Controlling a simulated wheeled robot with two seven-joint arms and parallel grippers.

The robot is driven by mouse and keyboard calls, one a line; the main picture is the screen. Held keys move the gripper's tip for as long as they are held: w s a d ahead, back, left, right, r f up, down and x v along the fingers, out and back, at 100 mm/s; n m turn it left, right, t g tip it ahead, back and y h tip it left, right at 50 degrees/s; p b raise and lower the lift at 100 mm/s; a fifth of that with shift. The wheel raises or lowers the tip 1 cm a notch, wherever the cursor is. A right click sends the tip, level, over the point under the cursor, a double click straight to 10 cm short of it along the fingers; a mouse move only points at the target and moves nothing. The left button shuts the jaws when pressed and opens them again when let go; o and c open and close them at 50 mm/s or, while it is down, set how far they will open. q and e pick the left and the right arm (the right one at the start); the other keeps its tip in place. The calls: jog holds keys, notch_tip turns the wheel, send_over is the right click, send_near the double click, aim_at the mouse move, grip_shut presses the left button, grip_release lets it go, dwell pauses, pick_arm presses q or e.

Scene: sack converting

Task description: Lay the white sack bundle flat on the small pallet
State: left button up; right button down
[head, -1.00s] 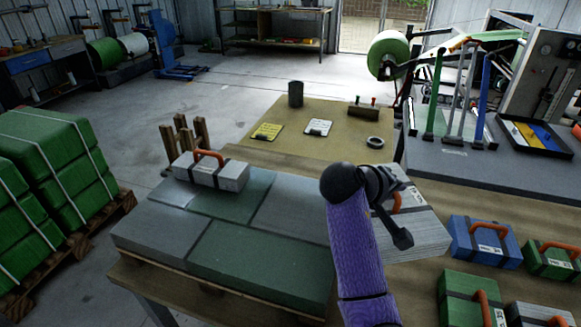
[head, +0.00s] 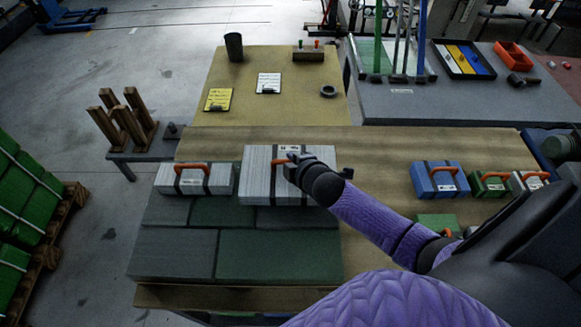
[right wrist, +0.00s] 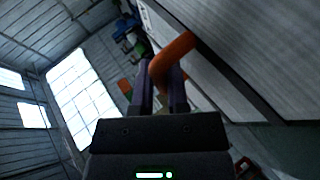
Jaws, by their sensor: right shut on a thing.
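The white sack bundle (head: 257,163), pale with dark straps and an orange handle, is over the back right part of the small pallet (head: 170,297). Its top faces up and it looks about level; I cannot tell whether it touches the layer beneath. My right gripper (head: 291,164) is shut on the handle. In the right wrist view the orange handle (right wrist: 174,57) sits between the fingers (right wrist: 160,90), beside the pale bundle (right wrist: 240,45). Grey and green sacks (head: 280,255) cover the pallet. My left gripper is not in view.
Another white bundle (head: 180,180) lies on the pallet's back left, close beside the held one. Blue (head: 438,178) and green (head: 487,186) bundles stand on the table to the right. Wooden posts (head: 125,120) rise behind left. The pallet's front layer is clear.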

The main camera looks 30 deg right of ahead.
jog(key=shift+f, duration=0.8)
jog(key=shift+r, duration=0.1)
jog(key=c, duration=0.6)
grip_release()
jog(key=shift+c, duration=0.2)
jog(key=shift+s+r, duration=0.1)
jog(key=shift+s, duration=0.05)
jog(key=p+v, duration=0.3)
jog(key=v, duration=0.8)
jog(key=shift+s+r, duration=0.2)
jog(key=shift+s, duration=0.05)
